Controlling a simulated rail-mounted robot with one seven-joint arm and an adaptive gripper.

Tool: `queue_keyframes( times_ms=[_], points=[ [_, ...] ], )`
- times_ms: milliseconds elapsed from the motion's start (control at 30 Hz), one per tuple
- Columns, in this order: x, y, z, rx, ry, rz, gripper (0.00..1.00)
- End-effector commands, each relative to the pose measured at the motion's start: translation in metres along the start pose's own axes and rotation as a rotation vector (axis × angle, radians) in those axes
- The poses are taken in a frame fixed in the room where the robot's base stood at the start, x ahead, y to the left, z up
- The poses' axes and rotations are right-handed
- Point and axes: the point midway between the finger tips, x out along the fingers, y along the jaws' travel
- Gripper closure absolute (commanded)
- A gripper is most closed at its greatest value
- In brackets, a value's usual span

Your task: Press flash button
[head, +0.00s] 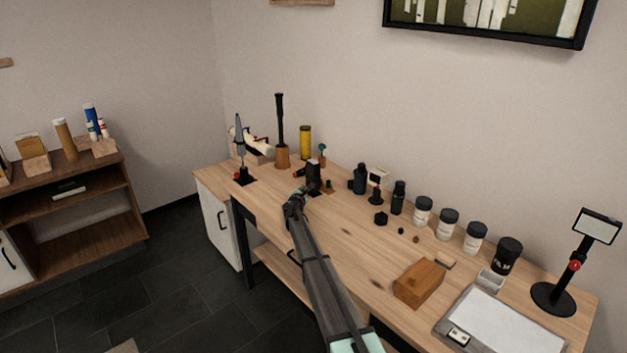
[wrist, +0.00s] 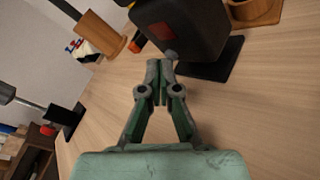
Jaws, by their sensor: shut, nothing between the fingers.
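A black box-shaped device (head: 314,172) stands on the table near its far left part. In the wrist view the dark device (wrist: 185,25) shows a dull red patch on one face and a small grey spot near its lower edge. Which part is the flash button I cannot tell. My gripper (head: 306,189) is in front of the device. In the wrist view my gripper (wrist: 160,68) has its fingertips together, very close to the device's lower edge. Whether they touch it is unclear. Nothing is held.
The wooden table (head: 345,235) holds several black bottles and white jars (head: 448,222) along the wall side. A wooden block (head: 419,283) and a black stand with a red knob (head: 575,265) are at right. A pointed tool (head: 240,145) stands left of my gripper.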

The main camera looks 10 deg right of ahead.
Motion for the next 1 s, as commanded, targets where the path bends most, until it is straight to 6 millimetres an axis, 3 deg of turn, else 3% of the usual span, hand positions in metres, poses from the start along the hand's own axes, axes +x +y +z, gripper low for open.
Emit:
queue_keyframes(
  times_ms=[1000],
  points=[
    [-0.0067,0.0050,-0.0048,0.000,0.000,0.000,1.00]
  ],
)
